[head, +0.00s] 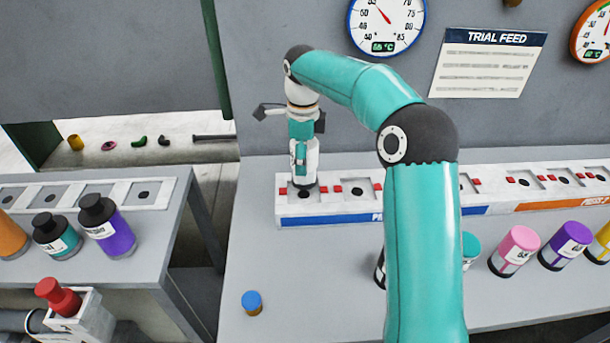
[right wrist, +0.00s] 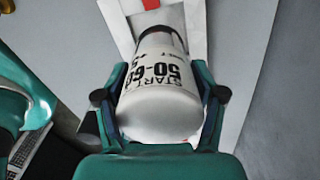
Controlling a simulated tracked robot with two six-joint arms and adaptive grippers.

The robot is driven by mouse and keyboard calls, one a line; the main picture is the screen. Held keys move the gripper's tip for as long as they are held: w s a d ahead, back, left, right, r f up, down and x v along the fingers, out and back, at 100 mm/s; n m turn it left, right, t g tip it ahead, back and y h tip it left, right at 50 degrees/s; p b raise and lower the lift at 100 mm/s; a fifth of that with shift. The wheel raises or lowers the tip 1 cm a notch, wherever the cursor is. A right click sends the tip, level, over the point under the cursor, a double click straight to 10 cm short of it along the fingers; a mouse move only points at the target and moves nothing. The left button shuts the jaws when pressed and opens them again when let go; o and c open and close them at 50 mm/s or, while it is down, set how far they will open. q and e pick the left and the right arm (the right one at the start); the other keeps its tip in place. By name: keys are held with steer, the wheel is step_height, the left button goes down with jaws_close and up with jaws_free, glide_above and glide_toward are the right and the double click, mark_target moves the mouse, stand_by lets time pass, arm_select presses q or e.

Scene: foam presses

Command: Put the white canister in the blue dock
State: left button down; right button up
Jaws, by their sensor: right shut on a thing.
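The white canister (head: 312,160) is upright at the leftmost socket of the blue dock (head: 335,217), a white rail with a blue front stripe. Its lower end meets the socket area; I cannot tell whether it is fully seated. My right gripper (head: 302,138) reaches down from above and is shut on the canister. In the right wrist view, the canister (right wrist: 160,90), with black print including "START", lies between both fingers of my right gripper (right wrist: 160,75). Its far end points at the white rail. My arm hides part of the dock. My left gripper is not in view.
An orange-striped dock (head: 560,203) stands to the right. Pink (head: 515,250) and purple (head: 565,246) canisters stand in front. A small blue-topped object (head: 252,302) is near the front left. A side table (head: 150,230) holds several canisters. A wall stands behind.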

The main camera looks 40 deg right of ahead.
steer(key=shift+f, duration=2.55)
steer(key=o, duration=1.5)
steer(key=shift+c, duration=0.2)
step_height(320, 180, up, 12)
steer(key=shift+r+p, duration=0.1)
steer(key=shift+p, duration=0.3)
